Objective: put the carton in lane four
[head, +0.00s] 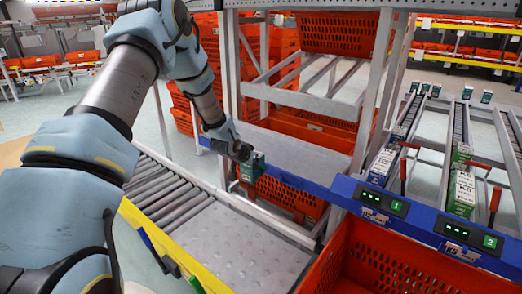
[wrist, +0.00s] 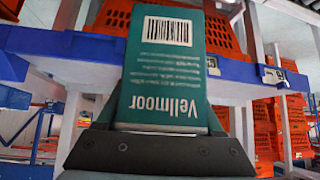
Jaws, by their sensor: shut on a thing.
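My gripper (head: 244,156) is shut on a teal carton (head: 256,170) in front of the blue rack beam, left of the middle in the head view. In the wrist view the carton (wrist: 165,60) stands up between the jaws of my gripper (wrist: 160,135). It shows a white barcode and the word "Vellmoor" upside down. The blue beam (wrist: 80,50) runs behind it with a small white tag (wrist: 274,77) on the right. I cannot tell from these views which lane is lane four.
A roller conveyor (head: 165,195) with a yellow edge lies below my arm. Lit displays marked 1 (head: 384,203) and 2 (head: 472,233) sit on the beam at right, with cartons (head: 461,190) in lanes behind. An orange tote (head: 400,262) stands at front right.

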